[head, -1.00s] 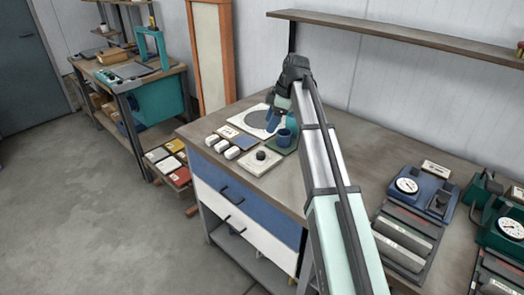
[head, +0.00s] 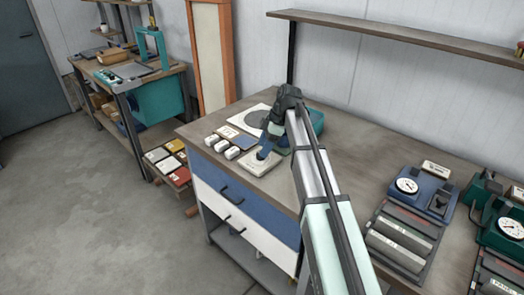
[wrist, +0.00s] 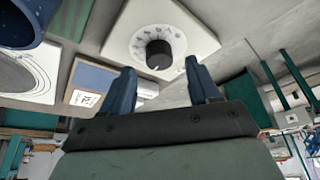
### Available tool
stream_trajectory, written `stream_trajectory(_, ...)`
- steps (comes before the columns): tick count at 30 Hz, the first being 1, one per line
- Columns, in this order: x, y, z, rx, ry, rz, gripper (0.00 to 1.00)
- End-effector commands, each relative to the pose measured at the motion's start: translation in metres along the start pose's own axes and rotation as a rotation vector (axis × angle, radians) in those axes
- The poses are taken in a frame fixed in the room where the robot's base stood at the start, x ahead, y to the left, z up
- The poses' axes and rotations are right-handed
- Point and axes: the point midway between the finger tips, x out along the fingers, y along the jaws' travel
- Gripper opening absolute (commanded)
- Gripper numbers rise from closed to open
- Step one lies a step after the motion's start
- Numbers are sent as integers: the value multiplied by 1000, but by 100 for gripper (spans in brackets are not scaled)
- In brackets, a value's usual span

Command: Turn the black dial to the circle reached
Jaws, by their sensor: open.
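The black dial (wrist: 158,54) sits on a pale plate (wrist: 193,42) with a ring of small marks around the knob. In the wrist view it lies just beyond and between my two blue fingertips, with space on both sides; the marks are too small to read. My gripper (wrist: 160,80) is open and empty. In the head view my gripper (head: 264,154) is low over the pale plate (head: 262,167) near the bench's front edge and hides the dial. A sheet with a grey disc (head: 258,117) lies behind; the disc also shows in the wrist view (wrist: 14,78).
Several small white blocks (head: 232,153) stand left of the plate. A blue cup (wrist: 22,22) is close by in the wrist view. A blue gauge device (head: 408,187) stands on the bench at right. The bench between is mostly clear.

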Motion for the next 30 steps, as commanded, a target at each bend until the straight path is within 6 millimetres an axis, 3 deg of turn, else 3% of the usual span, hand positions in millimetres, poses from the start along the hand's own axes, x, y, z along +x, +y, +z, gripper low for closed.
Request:
stream_trajectory(6,21,0,0,1,0,0,61)
stream_trajectory(18,25,0,0,1,-1,0,61)
stream_trajectory(30,25,0,0,1,0,0,24)
